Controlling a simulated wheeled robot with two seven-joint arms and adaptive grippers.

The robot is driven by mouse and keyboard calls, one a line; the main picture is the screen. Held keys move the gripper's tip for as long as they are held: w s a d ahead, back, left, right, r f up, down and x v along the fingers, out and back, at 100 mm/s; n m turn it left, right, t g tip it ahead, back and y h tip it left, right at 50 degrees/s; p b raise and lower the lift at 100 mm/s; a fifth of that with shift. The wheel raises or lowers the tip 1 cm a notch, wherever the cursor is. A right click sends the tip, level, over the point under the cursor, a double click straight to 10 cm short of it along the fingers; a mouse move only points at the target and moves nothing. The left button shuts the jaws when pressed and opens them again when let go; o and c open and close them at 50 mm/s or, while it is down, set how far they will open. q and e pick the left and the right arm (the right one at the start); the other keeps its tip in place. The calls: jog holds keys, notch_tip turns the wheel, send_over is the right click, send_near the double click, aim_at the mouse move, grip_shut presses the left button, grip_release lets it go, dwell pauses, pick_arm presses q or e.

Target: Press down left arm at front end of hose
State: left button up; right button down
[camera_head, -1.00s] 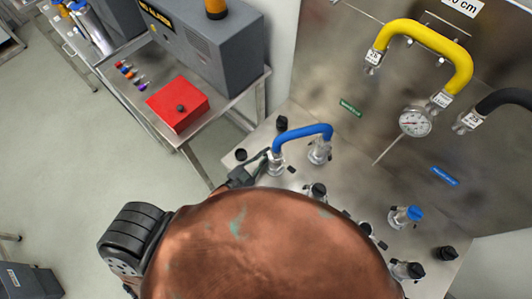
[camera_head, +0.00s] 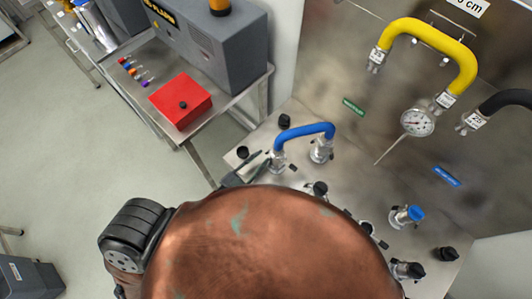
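The blue hose (camera_head: 304,130) arches between two silver couplings on the steel bench. Its left, nearer coupling (camera_head: 278,161) stands beside my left gripper (camera_head: 264,160). The gripper's slim dark fingers look spread and point up and right at this coupling, close to its left side. I cannot tell whether they touch it or its small side arm. The other hose end sits on the right coupling (camera_head: 321,150). Most of my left arm is hidden below the gripper. My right gripper does not show.
A yellow hose (camera_head: 432,37) and a round gauge (camera_head: 417,122) are on the wall panel. A black cap (camera_head: 242,153) lies left of the gripper. Capped fittings, one with a blue cap (camera_head: 414,213), stand at right. A red box (camera_head: 180,103) sits on the side table.

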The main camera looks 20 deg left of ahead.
pick_arm(q)
jog(key=shift+v, duration=1.65)
